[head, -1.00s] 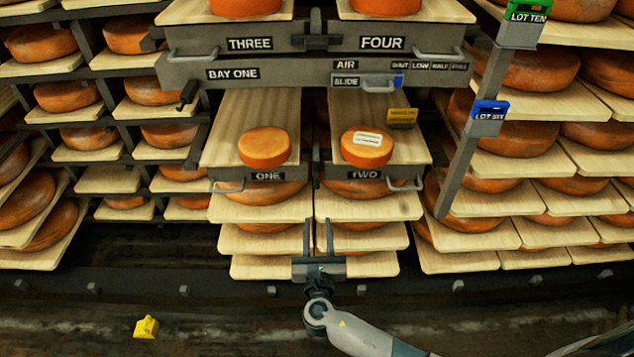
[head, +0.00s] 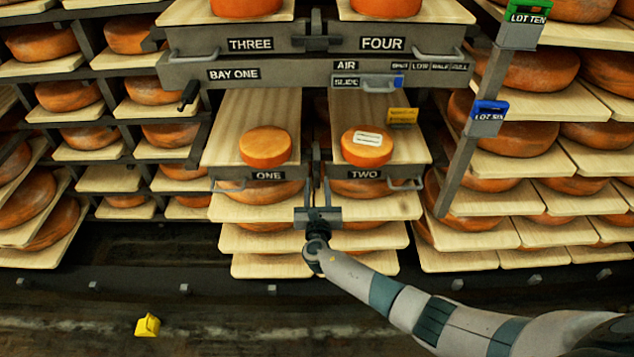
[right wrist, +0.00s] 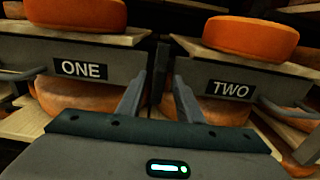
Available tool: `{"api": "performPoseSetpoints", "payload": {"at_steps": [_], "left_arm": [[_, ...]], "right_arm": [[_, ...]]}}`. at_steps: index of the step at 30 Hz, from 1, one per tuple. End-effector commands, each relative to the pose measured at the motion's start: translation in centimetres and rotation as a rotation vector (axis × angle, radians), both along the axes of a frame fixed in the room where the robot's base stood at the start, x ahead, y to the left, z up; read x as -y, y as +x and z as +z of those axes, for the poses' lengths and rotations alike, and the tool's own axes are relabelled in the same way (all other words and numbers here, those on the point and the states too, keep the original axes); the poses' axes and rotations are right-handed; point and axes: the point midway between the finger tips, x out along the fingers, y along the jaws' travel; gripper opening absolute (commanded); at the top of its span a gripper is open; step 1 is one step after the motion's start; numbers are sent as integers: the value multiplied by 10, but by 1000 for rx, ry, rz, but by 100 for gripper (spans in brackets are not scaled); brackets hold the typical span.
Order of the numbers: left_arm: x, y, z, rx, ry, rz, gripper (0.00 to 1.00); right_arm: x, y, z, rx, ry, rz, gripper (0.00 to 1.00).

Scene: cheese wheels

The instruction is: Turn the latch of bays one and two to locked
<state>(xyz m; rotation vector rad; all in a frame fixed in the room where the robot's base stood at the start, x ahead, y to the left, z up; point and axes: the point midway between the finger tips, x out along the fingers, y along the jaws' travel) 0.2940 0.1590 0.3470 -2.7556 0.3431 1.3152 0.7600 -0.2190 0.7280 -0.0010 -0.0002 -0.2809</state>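Drawer boards labelled ONE (head: 267,175) and TWO (head: 364,174) sit side by side, each with an orange cheese wheel on top. Between their fronts stands a narrow dark upright piece, apparently the latch (head: 316,150); it also shows in the right wrist view (right wrist: 160,70), upright in the gap between the two plates. My right gripper (head: 317,182) is open and empty, just below and in front of this gap. In the right wrist view its fingers (right wrist: 159,78) stand apart, one to each side of the dark piece, with no contact visible. My left gripper is not in view.
Above, a beam (head: 290,72) marked BAY ONE carries the AIR slide (head: 365,82). Boards THREE and FOUR have a dark latch (head: 316,38) with a crosswise bar between them. Pull handles (head: 408,184) stick out of the fronts. A yellow block (head: 147,325) lies low at left.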

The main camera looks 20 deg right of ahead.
Motion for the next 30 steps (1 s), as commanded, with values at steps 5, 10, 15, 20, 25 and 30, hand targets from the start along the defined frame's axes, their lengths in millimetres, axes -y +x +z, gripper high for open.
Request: {"api": "performPoseSetpoints", "payload": {"at_steps": [5, 10, 15, 20, 25, 30], "left_arm": [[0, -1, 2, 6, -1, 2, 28], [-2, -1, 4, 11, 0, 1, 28], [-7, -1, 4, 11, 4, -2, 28], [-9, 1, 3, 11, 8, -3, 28], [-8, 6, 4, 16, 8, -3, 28], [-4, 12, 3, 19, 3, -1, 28]], "right_arm": [[3, 14, 0, 0, 1, 1, 33], [4, 17, 0, -1, 1, 1, 33], [4, 17, 0, -1, 1, 1, 33], [4, 17, 0, -1, 1, 1, 4], [4, 17, 0, -1, 1, 1, 0], [4, 17, -1, 3, 14, 1, 0]]}}
